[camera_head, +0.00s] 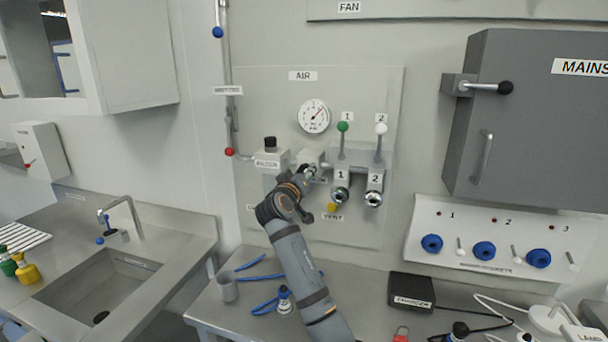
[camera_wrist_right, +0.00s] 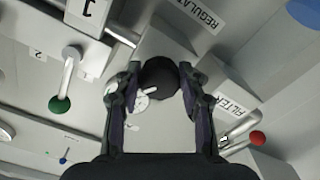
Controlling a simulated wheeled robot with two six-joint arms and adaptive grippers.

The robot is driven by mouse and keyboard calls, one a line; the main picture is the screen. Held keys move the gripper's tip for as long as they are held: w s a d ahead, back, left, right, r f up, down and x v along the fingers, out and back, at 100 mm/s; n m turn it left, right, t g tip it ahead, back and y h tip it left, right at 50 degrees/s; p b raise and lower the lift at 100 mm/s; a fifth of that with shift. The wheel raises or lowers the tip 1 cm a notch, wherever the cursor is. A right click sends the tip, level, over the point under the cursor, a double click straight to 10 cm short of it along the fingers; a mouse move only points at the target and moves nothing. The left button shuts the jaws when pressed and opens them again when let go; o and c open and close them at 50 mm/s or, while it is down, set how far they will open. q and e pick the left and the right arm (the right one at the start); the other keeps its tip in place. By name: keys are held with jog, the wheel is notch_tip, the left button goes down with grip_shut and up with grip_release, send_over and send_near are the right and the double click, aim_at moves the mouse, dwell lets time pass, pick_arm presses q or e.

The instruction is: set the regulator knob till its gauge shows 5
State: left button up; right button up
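The regulator knob (camera_wrist_right: 158,78) is a round black knob in the right wrist view, beside the REGULATOR label (camera_wrist_right: 197,14). My right gripper (camera_wrist_right: 159,72) has one finger on each side of it, with the fingertips against its edges, so it looks shut on the knob. In the head view my right gripper (camera_head: 308,170) is at the panel and hides the knob. The round white gauge (camera_head: 314,117) hangs above it under the AIR label; its needle points to the upper right, and its numbers are too small to read. My left gripper is not in view.
Right of the gripper stand a green-tipped lever (camera_head: 342,127) and a white-tipped lever (camera_head: 381,129). A filter block with a black top (camera_head: 270,143) is close on the left. A yellow vent knob (camera_head: 332,207) sits below. A grey cabinet (camera_head: 535,115) juts out at right.

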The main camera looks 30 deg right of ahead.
jog(key=o, duration=0.3)
jog(key=v, duration=0.7)
jog(key=shift+s+a, duration=0.25)
jog(key=shift+d, duration=0.1)
